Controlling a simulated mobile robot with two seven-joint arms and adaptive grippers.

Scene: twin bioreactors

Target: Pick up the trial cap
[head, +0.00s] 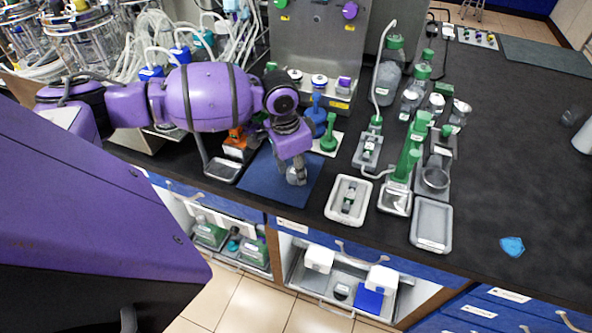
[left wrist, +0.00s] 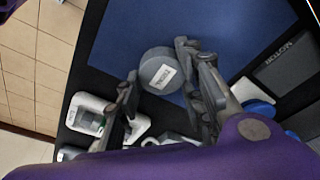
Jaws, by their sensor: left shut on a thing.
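The trial cap is a round grey cap with a white label (left wrist: 162,72), seen in the left wrist view between the two fingers of my left gripper (left wrist: 160,64). The fingers are shut on its sides. In the head view my left gripper (head: 297,176) points down over the blue mat (head: 258,180), near the front of the black bench. There the fingers largely hide the cap. I cannot tell whether the cap touches the mat or is just above it. My right gripper is not in view.
Right of the mat stand a white tray with a small part (head: 335,207), an empty grey tray (head: 431,224) and green-topped holders (head: 407,160). A green piece (head: 329,138) and a blue piece (head: 316,112) stand behind. The bench's right side is mostly clear.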

